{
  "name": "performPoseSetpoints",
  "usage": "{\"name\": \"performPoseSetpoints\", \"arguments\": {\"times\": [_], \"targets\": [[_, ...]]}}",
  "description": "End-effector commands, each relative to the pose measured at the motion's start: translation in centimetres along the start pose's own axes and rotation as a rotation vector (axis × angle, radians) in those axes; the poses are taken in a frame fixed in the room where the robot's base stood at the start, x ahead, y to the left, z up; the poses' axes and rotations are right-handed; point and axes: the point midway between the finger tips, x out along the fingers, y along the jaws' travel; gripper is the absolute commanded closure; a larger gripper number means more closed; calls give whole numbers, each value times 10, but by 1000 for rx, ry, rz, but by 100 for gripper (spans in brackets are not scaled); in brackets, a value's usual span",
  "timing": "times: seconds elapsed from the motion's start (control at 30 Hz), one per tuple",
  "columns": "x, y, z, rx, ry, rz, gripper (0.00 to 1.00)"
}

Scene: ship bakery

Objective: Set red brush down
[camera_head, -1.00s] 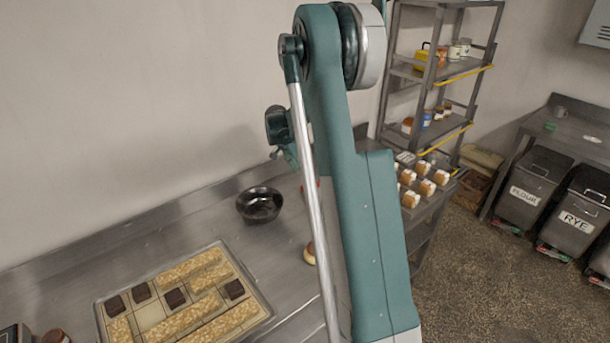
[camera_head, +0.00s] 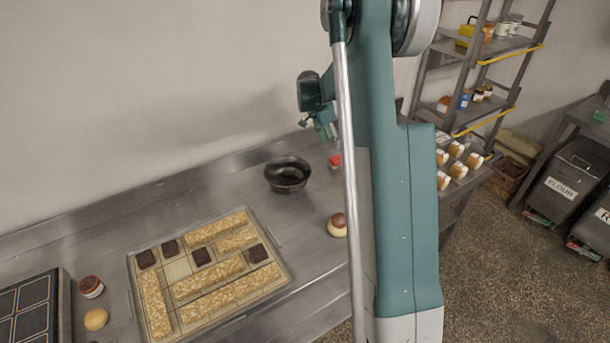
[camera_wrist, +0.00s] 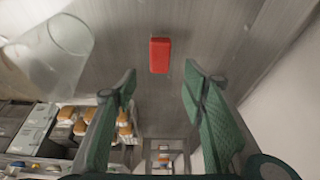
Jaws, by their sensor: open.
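The red brush shows in the wrist view as a small red block (camera_wrist: 160,55) lying on the steel counter. A small red thing (camera_head: 335,160), likely the same brush, stands out in the head view just right of the dark bowl (camera_head: 288,173), close to my arm. My gripper (camera_wrist: 160,78) is open, its two green fingers spread wide with nothing between them. The red block lies beyond the fingertips, apart from them and roughly centred on the gap. In the head view my arm hides most of the gripper.
A tray with pale bars and dark squares (camera_head: 178,270) lies on the counter, with a bun (camera_head: 337,226) to its right. A pale translucent shape (camera_wrist: 50,55) fills the wrist view's upper left. A rack (camera_head: 466,85) stands right of my arm. The counter around the bowl is clear.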

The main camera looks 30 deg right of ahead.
Motion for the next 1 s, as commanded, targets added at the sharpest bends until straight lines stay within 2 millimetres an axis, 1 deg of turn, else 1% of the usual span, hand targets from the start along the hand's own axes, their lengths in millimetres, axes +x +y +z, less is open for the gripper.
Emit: {"name": "performPoseSetpoints", "arguments": {"times": [0.17,0.37,0.6,0.87,1.0], "targets": [[-21,5,8,-40,-4,-20,58],[-62,15,26,-122,-11,-59,58],[-115,34,52,-240,-17,-118,58],[-166,60,81,-365,-20,-181,58],[-191,76,98,-432,-19,-216,58]]}}
